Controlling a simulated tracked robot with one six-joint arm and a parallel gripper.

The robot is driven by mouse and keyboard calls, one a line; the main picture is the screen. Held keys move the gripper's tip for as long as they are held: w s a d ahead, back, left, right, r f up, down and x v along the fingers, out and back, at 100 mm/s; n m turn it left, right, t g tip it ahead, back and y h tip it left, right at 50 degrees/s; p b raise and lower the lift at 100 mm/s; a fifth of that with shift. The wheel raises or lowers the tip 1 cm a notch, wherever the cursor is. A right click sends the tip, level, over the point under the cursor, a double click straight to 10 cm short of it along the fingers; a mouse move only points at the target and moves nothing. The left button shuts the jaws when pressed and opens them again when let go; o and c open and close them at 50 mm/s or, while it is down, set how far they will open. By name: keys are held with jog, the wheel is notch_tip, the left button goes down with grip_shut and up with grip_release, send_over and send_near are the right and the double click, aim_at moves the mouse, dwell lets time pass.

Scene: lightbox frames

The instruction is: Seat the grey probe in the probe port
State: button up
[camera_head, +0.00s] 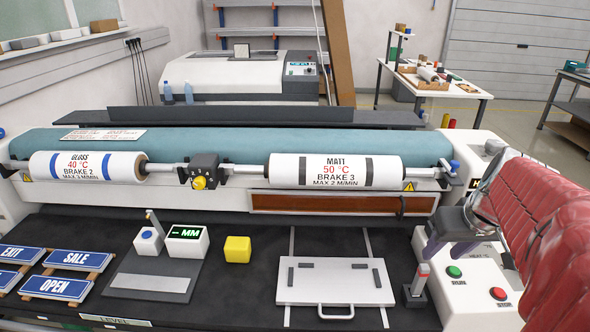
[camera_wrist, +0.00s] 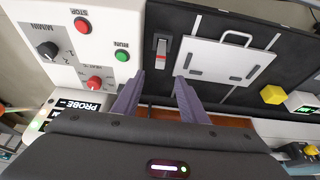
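A slim grey probe with a red band (camera_head: 421,279) stands in a small dark holder (camera_head: 412,300) on the black bench, beside the control panel. It also shows in the wrist view (camera_wrist: 161,64), just beyond my fingertips. My gripper (camera_head: 450,250) is above and a little behind the holder. In the wrist view its two purple-grey fingers (camera_wrist: 158,80) are spread apart with nothing between them. A black label reading PROBE (camera_wrist: 78,106) is on the white machine housing at the lower left of the wrist view. I cannot make out the port opening itself.
The white control panel (camera_head: 462,292) with RUN and STOP buttons stands right of the holder. A white clamp plate with a handle (camera_head: 335,284) lies left of it. A yellow block (camera_head: 237,249) and the rollers (camera_head: 335,171) are farther left and behind.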

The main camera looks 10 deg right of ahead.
aim_at(425, 266)
jog(key=x, duration=0.7)
jog(key=shift+w, duration=0.1)
jog(key=shift+f, duration=0.1)
jog(key=shift+x, duration=2.55)
jog(key=shift+w+d, duration=0.1)
jog(key=shift+w, duration=0.05)
grip_shut()
